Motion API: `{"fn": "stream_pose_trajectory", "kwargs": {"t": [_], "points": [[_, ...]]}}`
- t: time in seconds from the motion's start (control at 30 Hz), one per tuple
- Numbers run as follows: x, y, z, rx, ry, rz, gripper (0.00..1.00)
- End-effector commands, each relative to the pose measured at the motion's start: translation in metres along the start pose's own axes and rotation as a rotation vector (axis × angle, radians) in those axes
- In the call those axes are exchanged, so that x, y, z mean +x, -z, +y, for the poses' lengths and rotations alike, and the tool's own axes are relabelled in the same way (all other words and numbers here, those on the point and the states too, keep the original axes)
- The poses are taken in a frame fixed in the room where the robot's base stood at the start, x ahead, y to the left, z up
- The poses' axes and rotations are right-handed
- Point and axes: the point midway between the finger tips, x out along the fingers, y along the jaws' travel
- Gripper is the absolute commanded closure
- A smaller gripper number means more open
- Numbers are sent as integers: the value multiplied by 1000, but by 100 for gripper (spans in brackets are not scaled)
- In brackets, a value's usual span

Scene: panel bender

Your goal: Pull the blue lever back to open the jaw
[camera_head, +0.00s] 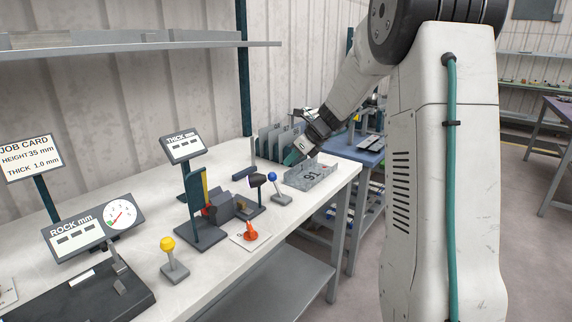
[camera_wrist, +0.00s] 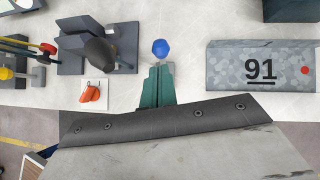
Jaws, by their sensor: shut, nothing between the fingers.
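The blue lever (camera_head: 273,178) stands on a small grey base on the white bench, just right of the clamp-like device. Its round blue knob also shows in the wrist view (camera_wrist: 160,48). My gripper (camera_head: 291,158) is shut and empty, above the bench and up and right of the knob in the head view. In the wrist view its teal fingertips (camera_wrist: 158,69) lie together just below the knob; I cannot tell whether they touch it. The grey device with a black rounded part (camera_wrist: 100,50) is left of the lever. Its jaw gap is hard to make out.
A grey block marked 91 (camera_head: 310,176) lies right of the lever. An orange knob (camera_head: 250,231) and a yellow-knobbed lever (camera_head: 168,246) are nearer the front edge. A THICK mm display (camera_head: 183,146) and upright dark plates (camera_head: 275,140) stand behind.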

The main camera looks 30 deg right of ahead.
Motion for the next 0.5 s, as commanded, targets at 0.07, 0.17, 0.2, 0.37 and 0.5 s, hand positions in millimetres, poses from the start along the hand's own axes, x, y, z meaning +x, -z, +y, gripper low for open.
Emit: {"fn": "stream_pose_trajectory", "kwargs": {"t": [0.07, 0.17, 0.2, 0.37, 0.5], "points": [[-17, -6, -3, -4, 5, -2, 100], [-36, -22, -5, -4, 3, -2, 100], [-42, -28, -5, -7, 2, -2, 100], [-66, -47, -6, -9, -2, 0, 100], [-79, -57, -7, -7, -3, -1, 100]]}}
